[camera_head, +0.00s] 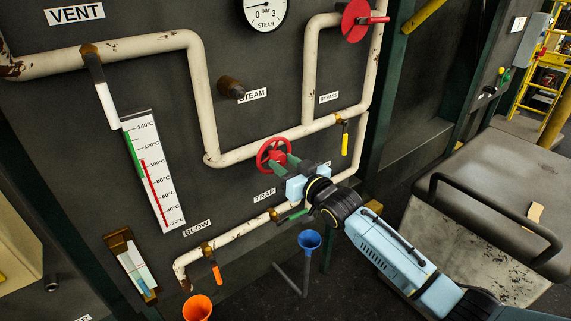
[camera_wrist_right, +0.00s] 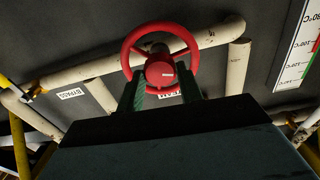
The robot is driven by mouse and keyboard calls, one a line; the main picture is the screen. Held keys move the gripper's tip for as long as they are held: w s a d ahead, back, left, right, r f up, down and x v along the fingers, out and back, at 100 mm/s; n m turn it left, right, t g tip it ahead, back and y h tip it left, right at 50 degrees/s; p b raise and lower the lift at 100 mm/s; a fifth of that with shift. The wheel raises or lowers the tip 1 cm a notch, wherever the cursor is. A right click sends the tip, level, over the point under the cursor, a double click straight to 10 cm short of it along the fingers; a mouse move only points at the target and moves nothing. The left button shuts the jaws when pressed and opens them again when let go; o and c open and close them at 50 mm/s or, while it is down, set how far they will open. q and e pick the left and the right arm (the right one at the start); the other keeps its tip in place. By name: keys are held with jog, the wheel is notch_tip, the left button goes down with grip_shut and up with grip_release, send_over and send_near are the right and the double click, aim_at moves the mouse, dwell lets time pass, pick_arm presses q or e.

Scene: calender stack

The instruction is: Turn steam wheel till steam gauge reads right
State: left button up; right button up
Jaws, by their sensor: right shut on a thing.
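The steam gauge (camera_head: 265,14) is at the top edge of the head view, partly cut off. Its needle points left, low on the visible scale. Below it a bare brown stem (camera_head: 232,88) sticks out beside the STEAM label (camera_head: 252,95), with no wheel on it. A red spoked wheel (camera_head: 273,152) is at my right gripper (camera_head: 284,166), well below that stem. The right wrist view shows the red wheel (camera_wrist_right: 160,73) between the green fingers of my right gripper (camera_wrist_right: 165,92), which is shut on it. My left gripper is out of view.
Cream pipes (camera_head: 201,95) run across the dark panel. Another red wheel (camera_head: 356,20) sits above the BYPASS label (camera_head: 328,97). A thermometer (camera_head: 152,170), a blue funnel (camera_head: 309,240) and an orange funnel (camera_head: 197,308) are nearby. A handled grey box (camera_head: 485,190) stands at right.

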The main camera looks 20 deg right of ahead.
jog(key=shift+f, duration=0.1)
jog(key=o, duration=1)
jog(key=v, duration=1.3)
jog(key=shift+s, duration=0.2)
jog(key=shift+b, duration=0.3)
